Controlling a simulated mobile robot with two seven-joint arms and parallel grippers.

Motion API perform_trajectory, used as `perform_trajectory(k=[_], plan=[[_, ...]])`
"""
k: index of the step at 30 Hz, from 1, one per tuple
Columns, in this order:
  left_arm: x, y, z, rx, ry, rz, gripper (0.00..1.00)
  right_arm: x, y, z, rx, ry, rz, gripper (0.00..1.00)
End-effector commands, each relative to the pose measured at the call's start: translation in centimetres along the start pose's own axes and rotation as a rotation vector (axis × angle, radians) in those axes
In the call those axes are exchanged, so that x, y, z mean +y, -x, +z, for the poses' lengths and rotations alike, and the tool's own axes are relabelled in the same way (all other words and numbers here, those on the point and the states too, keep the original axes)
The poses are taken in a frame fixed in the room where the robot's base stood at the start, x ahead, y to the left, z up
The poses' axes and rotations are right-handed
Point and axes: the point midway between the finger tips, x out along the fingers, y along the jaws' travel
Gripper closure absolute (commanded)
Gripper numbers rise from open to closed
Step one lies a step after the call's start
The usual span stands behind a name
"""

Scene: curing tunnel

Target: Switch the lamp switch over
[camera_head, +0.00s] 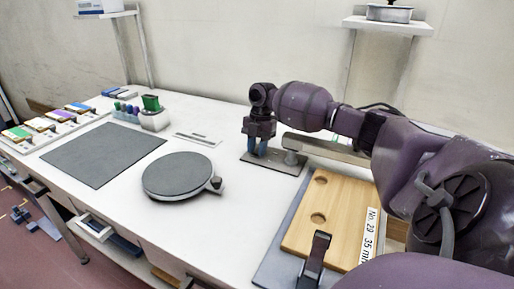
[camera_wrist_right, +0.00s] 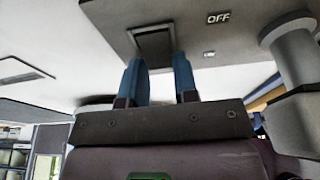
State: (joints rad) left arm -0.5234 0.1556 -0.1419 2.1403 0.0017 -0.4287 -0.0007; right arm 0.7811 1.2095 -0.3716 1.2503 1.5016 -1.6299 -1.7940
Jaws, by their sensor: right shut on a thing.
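My right gripper (camera_head: 257,152) is over the left part of the lamp's grey base plate (camera_head: 288,166), fingers pointing down. A white OFF label (camera_wrist_right: 218,17) is printed on the plate to the right of the switch. In the head view the gripper hides the switch, and which way it is set cannot be told. My left gripper is not in view.
The lamp post (camera_head: 290,156) stands close to the right of the gripper, carrying a horizontal arm (camera_head: 327,148). A wooden board (camera_head: 335,215) and dark clamp (camera_head: 314,262) lie nearer. A round grey turntable (camera_head: 178,175) and grey mat (camera_head: 103,153) are left. White table between is clear.

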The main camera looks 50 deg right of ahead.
Motion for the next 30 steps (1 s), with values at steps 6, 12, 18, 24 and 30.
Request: perform_trajectory(k=[6,12,18,24,30], plan=[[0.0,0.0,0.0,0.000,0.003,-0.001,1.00,0.0,0.0,0.0,0.001,0.000,0.000,0.51],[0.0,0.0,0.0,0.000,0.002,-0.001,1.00,0.0,0.0,0.0,0.000,0.000,0.000,0.47],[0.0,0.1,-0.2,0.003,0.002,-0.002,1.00,0.0,0.6,0.0,-0.001,0.000,0.001,0.47],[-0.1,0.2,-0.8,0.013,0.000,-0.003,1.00,0.0,3.7,0.0,-0.003,0.000,0.005,0.47],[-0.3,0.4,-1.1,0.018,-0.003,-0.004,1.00,0.1,7.3,-0.1,-0.002,0.000,0.005,0.47]])
